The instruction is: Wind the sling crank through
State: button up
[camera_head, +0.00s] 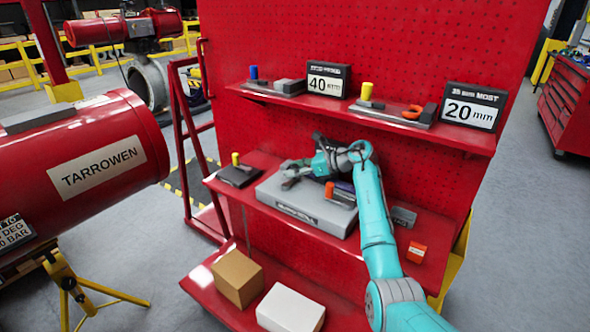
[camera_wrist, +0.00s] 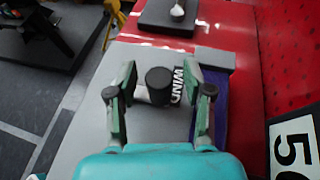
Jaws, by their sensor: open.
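The grey flat case (camera_head: 285,207) lies on the middle shelf of the red pegboard rack. My gripper (camera_head: 290,173) is over its left back part. In the wrist view my gripper (camera_wrist: 159,72) is open, with one finger on each side of a dark round knob (camera_wrist: 159,86). I take this knob to be the handle of the sling crank.
A purple block (camera_wrist: 212,108) with a grey end lies right of the fingers. A dark tray (camera_head: 239,176) with a yellow-topped piece stands left on the shelf. An orange box (camera_head: 416,252) stands right. The upper shelf carries signs "40 mm" (camera_head: 326,80) and "20 mm" (camera_head: 471,107).

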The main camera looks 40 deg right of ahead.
grip_shut()
jog(key=shift+s+m+t+h, duration=0.3)
jog(key=shift+m+t+h, duration=0.1)
jog(key=shift+m+h, duration=0.45)
grip_release()
jog(key=v, duration=1.2)
jog(key=shift+d, duration=0.1)
